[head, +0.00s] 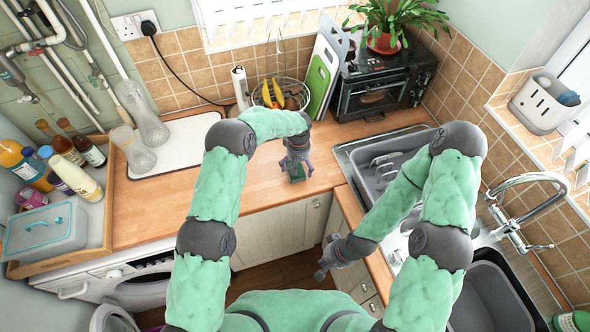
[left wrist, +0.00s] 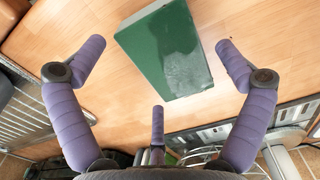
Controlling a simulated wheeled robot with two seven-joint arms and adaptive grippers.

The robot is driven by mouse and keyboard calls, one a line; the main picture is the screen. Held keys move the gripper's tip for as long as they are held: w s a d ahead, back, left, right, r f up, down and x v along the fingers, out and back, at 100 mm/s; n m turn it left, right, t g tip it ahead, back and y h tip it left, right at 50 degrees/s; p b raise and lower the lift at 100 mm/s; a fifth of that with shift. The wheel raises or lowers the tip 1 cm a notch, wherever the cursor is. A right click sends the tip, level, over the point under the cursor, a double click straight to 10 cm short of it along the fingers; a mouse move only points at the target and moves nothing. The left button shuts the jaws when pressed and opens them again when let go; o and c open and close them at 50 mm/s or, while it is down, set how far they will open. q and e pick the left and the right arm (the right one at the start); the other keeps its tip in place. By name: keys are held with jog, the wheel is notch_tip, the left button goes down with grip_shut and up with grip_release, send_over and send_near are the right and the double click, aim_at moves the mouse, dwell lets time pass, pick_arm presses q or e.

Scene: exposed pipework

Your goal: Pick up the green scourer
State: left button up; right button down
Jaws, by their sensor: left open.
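The green scourer (head: 297,178) lies on the wooden worktop, in front of the wire fruit basket. In the left wrist view the scourer (left wrist: 165,48) is a flat, dark green block, set a little askew. My left gripper (head: 297,165) is just above it in the head view and partly hides it. In the left wrist view my left gripper (left wrist: 158,80) is open, its purple fingers spread around the scourer with gaps to it. My right gripper (head: 322,262) hangs low in front of the cabinets by the sink, empty, its fingers apart.
The sink (head: 375,165) is on the right with a grey rack in it. A tray of bottles (head: 100,225) is at the left. The worktop around the scourer is clear.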

pick_arm(q)
jog(key=shift+f, duration=0.7)
jog(key=c, duration=0.8)
jog(key=shift+r, duration=0.1)
jog(key=shift+r, duration=0.5)
jog(key=shift+c, duration=0.2)
jog(key=s+r, duration=0.1)
jog(key=r, duration=0.1)
jog(key=s+r, duration=0.2)
jog(key=r, duration=0.1)
jog(key=s+r+b, duration=0.1)
jog(key=r, duration=0.1)
jog(key=shift+s+a+r, duration=0.25)
jog(key=shift+s+r, duration=0.05)
jog(key=shift+s, duration=0.05)
jog(key=s+r, duration=0.4)
jog(key=s, duration=0.5)
jog(key=shift+s+a+b, duration=0.15)
jog(key=shift+a+b, duration=0.25)
jog(key=shift+b, duration=0.05)
jog(key=shift+r, duration=0.1)
jog(key=shift+c, duration=0.4)
